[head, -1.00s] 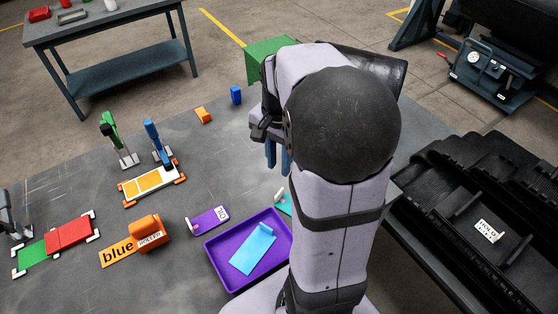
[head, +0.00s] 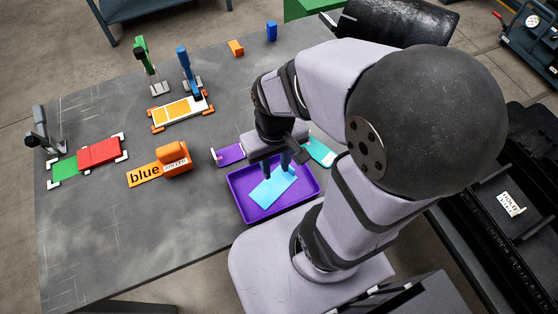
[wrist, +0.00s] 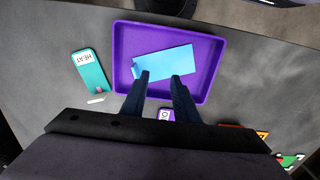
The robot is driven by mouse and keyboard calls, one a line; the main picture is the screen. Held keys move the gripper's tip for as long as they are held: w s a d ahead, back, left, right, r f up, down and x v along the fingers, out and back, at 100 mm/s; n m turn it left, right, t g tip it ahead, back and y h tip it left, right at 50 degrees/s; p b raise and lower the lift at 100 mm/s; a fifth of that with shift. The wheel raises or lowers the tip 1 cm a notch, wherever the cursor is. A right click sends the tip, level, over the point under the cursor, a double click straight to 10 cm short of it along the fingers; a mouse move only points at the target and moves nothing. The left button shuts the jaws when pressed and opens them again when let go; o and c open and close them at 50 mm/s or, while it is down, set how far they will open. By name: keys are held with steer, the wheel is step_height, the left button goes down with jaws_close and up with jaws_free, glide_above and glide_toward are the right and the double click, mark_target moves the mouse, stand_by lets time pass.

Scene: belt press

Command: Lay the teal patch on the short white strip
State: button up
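A light blue, teal-like patch (head: 272,190) lies in the purple tray (head: 246,206); it also shows in the wrist view (wrist: 172,64), with a small raised tab at its left end. My gripper (wrist: 160,77) is open and empty, its two dark blue fingers apart above the patch. In the head view my gripper (head: 276,171) is over the tray and its fingers hide part of the patch. I cannot tell whether they touch it. A white strip with orange squares (head: 180,110) lies between orange corner pieces at the upper left of the tray.
A teal plate marked HEAT (wrist: 91,71) and a purple plate (head: 230,155) flank the tray. A green and red strip (head: 98,152) lies far left. An orange block (head: 174,158) sits on a plate marked blue. Upright green and blue clamps (head: 184,62) stand behind the white strip.

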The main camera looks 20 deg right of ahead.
mark_target(319, 148)
stand_by(0.3)
steer(key=s+d+r+n+g+h+p, duration=0.1)
steer(key=s+d+r+g+p, duration=0.2)
steer(key=p, duration=0.4)
steer(key=w+d+n+h, duration=0.1)
steer(key=d+n, duration=0.1)
steer(key=n, duration=0.1)
steer(key=w+d+f+n+t+h, duration=0.1)
steer(key=d+n, duration=0.1)
steer(key=n, duration=0.1)
steer(key=w+d+f+n+h+p, duration=0.1)
steer(key=d+n, duration=0.1)
steer(key=n, duration=0.1)
steer(key=shift+w+d+f+t, duration=0.15)
steer(key=shift+w+f+t, duration=0.05)
steer(key=shift+t, duration=0.2)
steer(key=w+n+t, duration=0.3)
steer(key=w+n, duration=0.3)
steer(key=n, duration=0.4)
steer(key=shift+w+d+f+n+b, duration=0.4)
steer(key=shift+d+f+b, duration=0.1)
steer(key=shift+f, duration=0.6)
steer(key=shift+w+d+f+n+b, duration=0.25)
steer(key=shift+d+f+n+b, duration=0.2)
steer(key=shift+f, duration=0.6)
steer(key=shift+w+d+f+n+b, duration=0.4)
steer(key=shift+f+b, duration=0.15)
steer(key=shift+f, duration=0.55)
steer(key=shift+c, duration=0.3)
